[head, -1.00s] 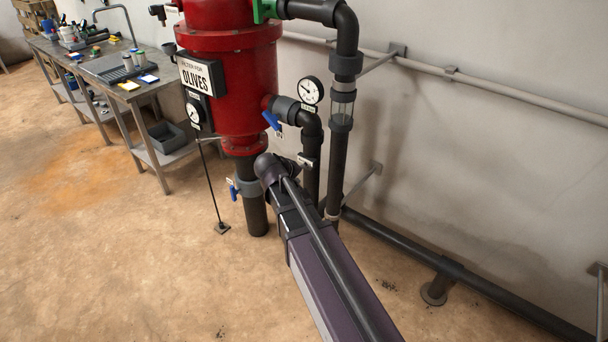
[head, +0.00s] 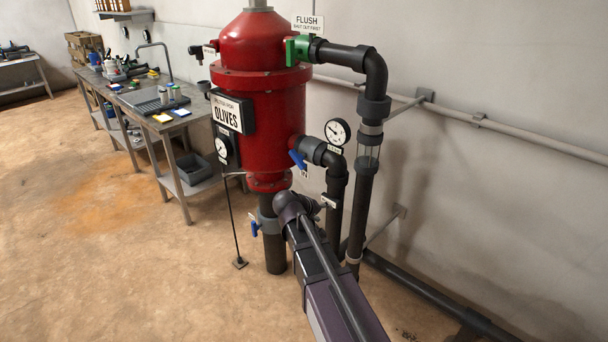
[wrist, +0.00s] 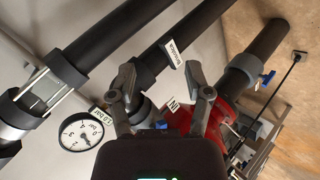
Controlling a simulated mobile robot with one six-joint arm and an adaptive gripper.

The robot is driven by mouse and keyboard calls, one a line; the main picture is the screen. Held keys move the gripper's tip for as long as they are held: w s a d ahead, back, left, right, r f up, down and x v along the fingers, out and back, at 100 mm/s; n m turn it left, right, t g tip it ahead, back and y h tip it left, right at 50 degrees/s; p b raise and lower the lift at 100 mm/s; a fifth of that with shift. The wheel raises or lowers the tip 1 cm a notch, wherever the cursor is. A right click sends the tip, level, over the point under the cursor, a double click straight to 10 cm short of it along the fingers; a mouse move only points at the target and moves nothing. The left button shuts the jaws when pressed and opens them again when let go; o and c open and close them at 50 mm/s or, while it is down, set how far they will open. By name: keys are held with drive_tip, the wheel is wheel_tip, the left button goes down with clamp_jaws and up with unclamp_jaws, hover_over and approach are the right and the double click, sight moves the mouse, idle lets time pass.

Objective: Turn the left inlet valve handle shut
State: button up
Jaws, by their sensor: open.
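A blue valve handle (head: 298,159) sits on the side outlet of the red filter tank (head: 262,125), beside a tag that seems to read IN. In the wrist view the IN tag (wrist: 172,104) lies between my fingers' bases, and a bit of blue handle (wrist: 161,125) shows just above my gripper's body. My gripper (wrist: 162,80) is open, with a finger on each side and black pipe behind the gap. I cannot tell whether it touches anything. In the head view my arm's end hides my gripper. A second blue handle (head: 254,228) is on the lower pipe; it also shows in the wrist view (wrist: 267,78).
A round gauge (head: 337,132) is right of the IN valve. A green valve (head: 297,49) is under the FLUSH sign (head: 308,24). Black upright pipes (head: 366,200) stand close to my arm. A workbench (head: 150,105) is at left. Open floor lies in front.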

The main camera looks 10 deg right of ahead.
drive_tip(key=w+a+m+t+h+b, duration=0.1)
drive_tip(key=w+a+t+h+b, duration=0.25)
drive_tip(key=w, duration=0.65)
drive_tip(key=m+t+h+b, duration=0.1)
drive_tip(key=m+h+b, duration=0.1)
drive_tip(key=h+b, duration=0.15)
approach(296, 161)
drive_tip(key=v, duration=0.3)
drive_tip(key=shift+d+r+y, duration=0.2)
drive_tip(key=shift+r+y, duration=0.1)
drive_tip(key=shift+y, duration=0.1)
drive_tip(key=shift+d, duration=0.1)
drive_tip(key=x, duration=1.3)
drive_tip(key=shift+w+d, duration=0.2)
drive_tip(key=shift+w, duration=0.05)
clamp_jaws()
